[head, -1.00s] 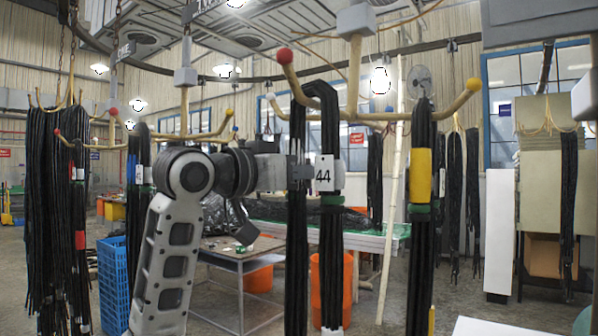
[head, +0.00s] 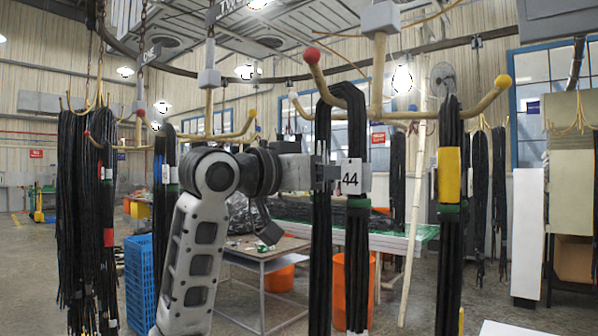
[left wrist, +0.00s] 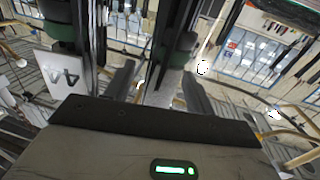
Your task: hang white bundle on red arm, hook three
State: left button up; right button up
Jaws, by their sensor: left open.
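A black hose bundle with a white tag marked 44 (head: 351,178) and a green band is draped over the red-tipped arm (head: 330,88) of the nearest hook (head: 380,50). Its two legs hang down, and its loop rests over the arm. No number can be read on this hook. My left gripper (head: 326,175) is open at the near leg, level with the tag. In the left wrist view its fingers (left wrist: 160,92) are apart, with a dark strand and green band just beyond them and the tag (left wrist: 62,80) at the left. My right gripper is not in view.
A yellow-banded bundle (head: 450,175) hangs on the same hook's yellow-tipped arm. Another hook with bundles (head: 165,170) hangs behind to the left. A table (head: 270,250), a blue crate (head: 139,280) and an orange bin (head: 352,290) stand below.

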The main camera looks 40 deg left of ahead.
pick_arm(q)
jog(key=b+v, duration=0.3)
jog(key=v, duration=1.2)
jog(key=shift+s+b, duration=0.3)
jog(key=shift+s, duration=0.1)
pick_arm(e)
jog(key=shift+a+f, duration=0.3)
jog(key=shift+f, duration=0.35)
